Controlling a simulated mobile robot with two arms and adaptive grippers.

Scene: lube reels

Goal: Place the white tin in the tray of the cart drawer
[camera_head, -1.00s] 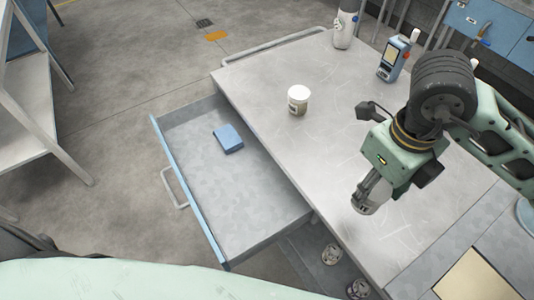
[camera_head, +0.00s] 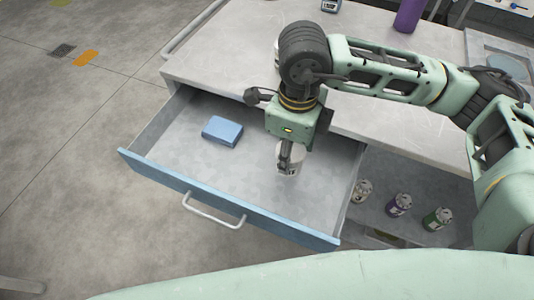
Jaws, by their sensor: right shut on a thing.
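The white tin (camera_head: 293,165) is in the jaws of my right gripper (camera_head: 287,160), inside the outline of the open cart drawer. The gripper points down and is shut on the tin, and a dark finger covers part of it. I cannot tell whether the tin touches the drawer floor or hangs just above it. The drawer's grey tray (camera_head: 185,150) is pulled out from the cart (camera_head: 215,55), with a blue front and a pale handle. A blue block (camera_head: 222,131) lies in the left part of the tray. My left gripper is not in view.
A purple bottle (camera_head: 408,15) and a handheld device (camera_head: 331,5) stand on the cart top. Several small tins (camera_head: 400,205) stand on a lower shelf right of the drawer. The tray floor between the block and the held tin is clear.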

